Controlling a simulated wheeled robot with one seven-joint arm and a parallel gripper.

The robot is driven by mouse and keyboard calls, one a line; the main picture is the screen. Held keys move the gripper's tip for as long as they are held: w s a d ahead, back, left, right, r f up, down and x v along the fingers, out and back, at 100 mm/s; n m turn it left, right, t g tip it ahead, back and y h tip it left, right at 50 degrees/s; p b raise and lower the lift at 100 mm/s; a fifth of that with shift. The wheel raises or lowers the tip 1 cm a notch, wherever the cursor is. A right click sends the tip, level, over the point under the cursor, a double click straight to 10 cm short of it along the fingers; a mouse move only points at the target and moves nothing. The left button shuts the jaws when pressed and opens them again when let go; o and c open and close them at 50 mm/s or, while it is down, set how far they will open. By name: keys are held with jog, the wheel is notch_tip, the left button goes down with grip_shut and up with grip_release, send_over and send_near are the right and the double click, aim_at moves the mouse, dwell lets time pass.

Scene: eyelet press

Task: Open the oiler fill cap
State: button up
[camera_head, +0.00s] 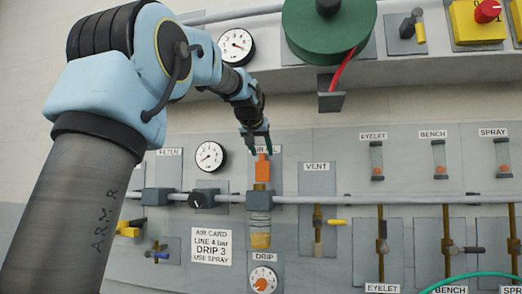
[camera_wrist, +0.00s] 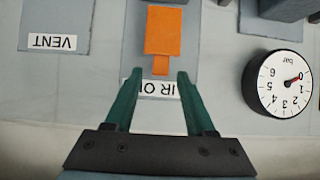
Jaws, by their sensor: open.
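The oiler fill cap is an orange block with a narrower tab on top (camera_head: 262,171). It sits above the oiler, which has a dark body (camera_head: 259,201) on the pipe and an amber bowl (camera_head: 260,240) below. The cap appears upside down at the top centre of the wrist view (camera_wrist: 165,32). My gripper (camera_head: 257,147) is open and empty, just above the cap. In the wrist view the green fingertips (camera_wrist: 158,79) stand either side of the tab's end; I cannot tell the depth gap. The fingers partly hide the oiler label.
A pressure gauge (camera_head: 209,156) is left of the oiler, and a DRIP dial (camera_head: 263,281) is below. The vent valve with a yellow handle (camera_head: 336,222) is to the right. A pipe (camera_head: 375,199) runs across the panel. A shelf with a green reel (camera_head: 328,28) overhangs above.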

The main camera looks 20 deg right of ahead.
jog(key=b+v, duration=0.3)
jog(key=v, duration=0.7)
jog(key=shift+s+a+r, duration=0.15)
jog(key=shift+s+r, duration=0.05)
jog(key=shift+s, duration=0.15)
jog(key=a+f+n+g+y, duration=0.1)
jog(key=a+f, duration=0.3)
jog(key=f, duration=0.6)
jog(key=w+a+f+n+g+y, duration=0.15)
jog(key=a+f, duration=0.25)
jog(key=f, duration=0.6)
jog(key=a+f+g+y, duration=0.1)
jog(key=a+f, duration=0.3)
jog(key=f, duration=0.7)
jog(key=s+a+f+g, duration=0.1)
jog(key=s+a+f, duration=0.3)
jog(key=s+f, duration=0.2)
jog(key=s+a+f+n+g+y, duration=0.1)
jog(key=s+a+f+g, duration=0.1)
jog(key=s+a+f, duration=0.2)
jog(key=s+a+f+n+g+y, duration=0.1)
jog(key=s+a+f, duration=0.3)
jog(key=s+f, duration=0.6)
notch_tip(320, 180, down, 4)
jog(key=shift+a+r+g, duration=0.2)
jog(key=shift+a+g, duration=0.1)
jog(key=shift+g, duration=0.25)
